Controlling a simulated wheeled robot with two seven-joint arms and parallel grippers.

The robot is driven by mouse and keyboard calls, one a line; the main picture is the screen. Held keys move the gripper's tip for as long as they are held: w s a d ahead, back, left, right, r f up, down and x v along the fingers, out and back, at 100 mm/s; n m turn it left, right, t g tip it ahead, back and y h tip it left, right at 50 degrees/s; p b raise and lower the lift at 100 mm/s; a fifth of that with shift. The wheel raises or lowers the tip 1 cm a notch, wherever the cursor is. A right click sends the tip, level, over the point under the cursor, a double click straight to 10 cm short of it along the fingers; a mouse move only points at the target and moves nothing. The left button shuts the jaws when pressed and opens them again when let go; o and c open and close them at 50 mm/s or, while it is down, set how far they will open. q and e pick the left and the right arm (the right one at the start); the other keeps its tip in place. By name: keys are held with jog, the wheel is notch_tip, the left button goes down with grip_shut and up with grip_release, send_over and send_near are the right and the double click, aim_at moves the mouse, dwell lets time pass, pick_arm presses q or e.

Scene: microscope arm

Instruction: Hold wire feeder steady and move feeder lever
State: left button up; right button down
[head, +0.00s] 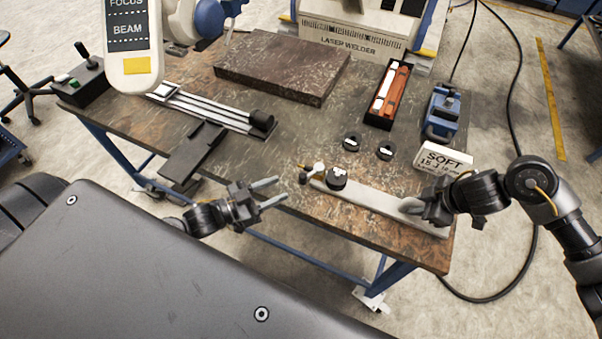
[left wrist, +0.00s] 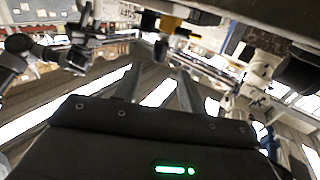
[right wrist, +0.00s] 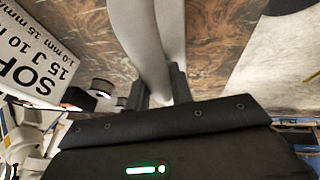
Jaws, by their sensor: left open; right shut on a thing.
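The wire feeder (head: 375,203) is a long pale grey bar lying near the table's front right edge. It carries a black round knob (head: 337,178). At its left end is a small brass-tipped lever with a dark ball (head: 304,177); which part is the feeder lever is hard to tell. My right gripper (head: 408,207) is shut on the feeder's right part; the pale bar (right wrist: 155,45) runs between its fingers in the right wrist view. My left gripper (head: 283,191) is open and empty, just left of the feeder's lever end, apart from it.
A white SOFT card (head: 443,160) stands behind my right gripper. Two black discs (head: 352,142), a tray with orange and white sticks (head: 391,95) and a blue vise (head: 441,112) lie behind. A rusty plate (head: 283,67) and a rail (head: 215,110) are further back left.

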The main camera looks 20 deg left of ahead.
pick_arm(q)
jog(key=shift+v, duration=1.65)
pick_arm(e)
jog(key=c, duration=1.1)
grip_release()
jog(key=shift+c, duration=0.2)
